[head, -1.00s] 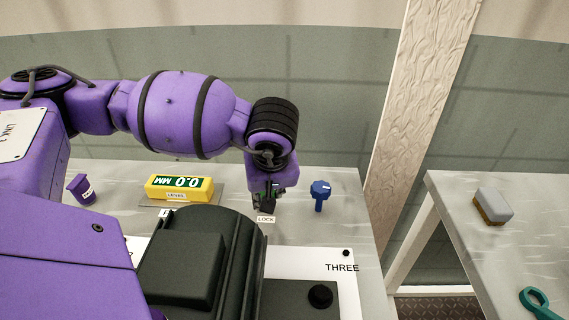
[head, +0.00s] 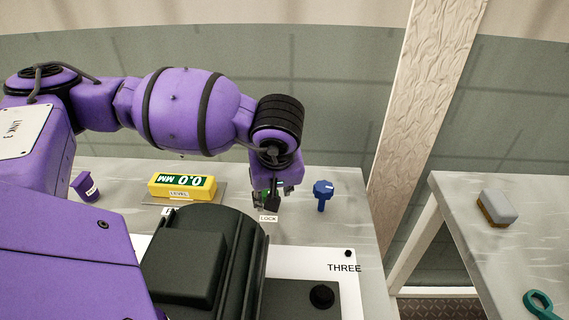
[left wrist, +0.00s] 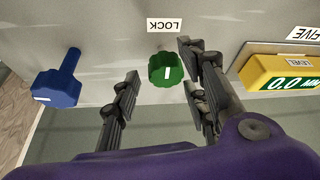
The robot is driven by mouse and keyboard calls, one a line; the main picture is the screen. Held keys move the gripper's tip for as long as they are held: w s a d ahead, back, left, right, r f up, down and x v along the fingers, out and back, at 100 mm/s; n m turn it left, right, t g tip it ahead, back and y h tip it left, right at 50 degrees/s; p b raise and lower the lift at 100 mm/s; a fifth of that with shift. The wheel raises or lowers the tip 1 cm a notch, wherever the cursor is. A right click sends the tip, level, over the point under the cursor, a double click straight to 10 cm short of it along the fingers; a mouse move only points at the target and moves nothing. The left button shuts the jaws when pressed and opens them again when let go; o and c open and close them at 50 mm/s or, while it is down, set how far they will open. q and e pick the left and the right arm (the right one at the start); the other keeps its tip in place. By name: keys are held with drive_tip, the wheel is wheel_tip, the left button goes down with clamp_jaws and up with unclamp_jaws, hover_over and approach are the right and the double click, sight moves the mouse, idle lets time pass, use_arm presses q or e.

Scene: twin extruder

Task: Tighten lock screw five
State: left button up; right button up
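The green lock screw knob (left wrist: 166,68), with a white mark on top, stands beside the LOCK label (left wrist: 174,25). In the left wrist view it lies between the spread fingers of my left gripper (left wrist: 158,72), with gaps on both sides. In the head view my left gripper (head: 270,197) points down behind the LOCK label (head: 268,218) and hides most of the knob. The yellow level (head: 182,186) reads 0.0 MM; it also shows in the left wrist view (left wrist: 285,80) near a FIVE label (left wrist: 306,34). My right gripper is not in view.
A purple cup-like piece (head: 86,187) is at the left. A large dark block (head: 185,265) and a THREE plate (head: 345,285) fill the front. A side table holds a brush-like block (head: 498,208) and a teal tool (head: 540,305).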

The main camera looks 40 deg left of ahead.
use_arm(q)
drive_tip(key=v, duration=1.1)
drive_tip(key=shift+r, duration=0.35)
drive_tip(key=shift+d+f, duration=0.1)
drive_tip(key=shift+d, duration=0.05)
